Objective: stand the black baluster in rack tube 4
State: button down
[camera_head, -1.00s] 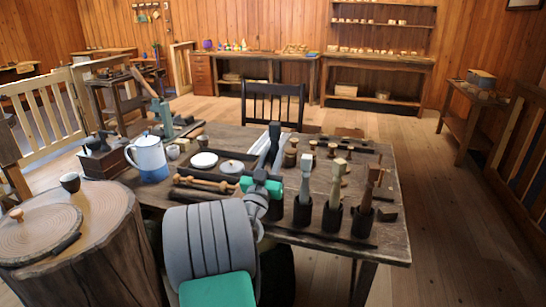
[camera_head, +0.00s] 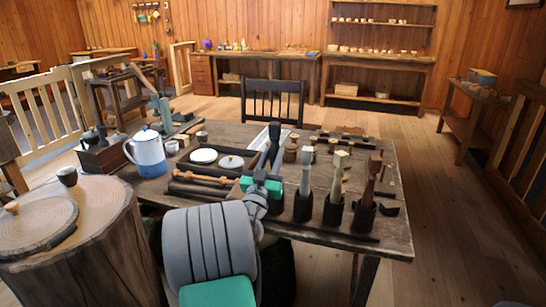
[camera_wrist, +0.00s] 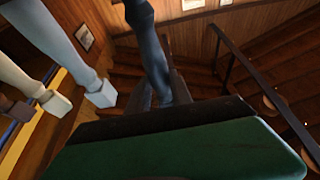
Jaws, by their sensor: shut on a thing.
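The black baluster (camera_head: 274,142) is in my gripper (camera_head: 261,184), close above the left end of the rack on the table. It leans slightly in the head view, and its lower end is hidden behind my gripper. In the wrist view the dark baluster (camera_wrist: 150,50) rises beyond the green and black finger (camera_wrist: 180,145). The rack has black tubes in a row. The leftmost tube (camera_head: 275,208) is partly behind my gripper; I cannot tell whether the baluster is inside it. The other tubes hold a grey-blue baluster (camera_head: 305,175), a cream one (camera_head: 339,178) and a brown one (camera_head: 371,182). Tube numbers are not readable.
On the table (camera_head: 395,235) stand a white and blue pot (camera_head: 149,158), white dishes (camera_head: 203,156) and a tray with a turned wooden piece (camera_head: 205,179). Several small spools stand behind the rack. A tree stump (camera_head: 95,255) is at the left. A black chair (camera_head: 272,100) stands behind the table.

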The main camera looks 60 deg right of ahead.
notch_tip(320, 180, down, 3)
jog(key=b, duration=0.3)
jog(key=shift+b, duration=0.35)
jog(key=c, duration=1.1)
grip_release()
jog(key=shift+o, duration=0.2)
jog(key=b+v, duration=0.3)
jog(key=v, duration=0.5)
jog(key=shift+d, duration=0.1)
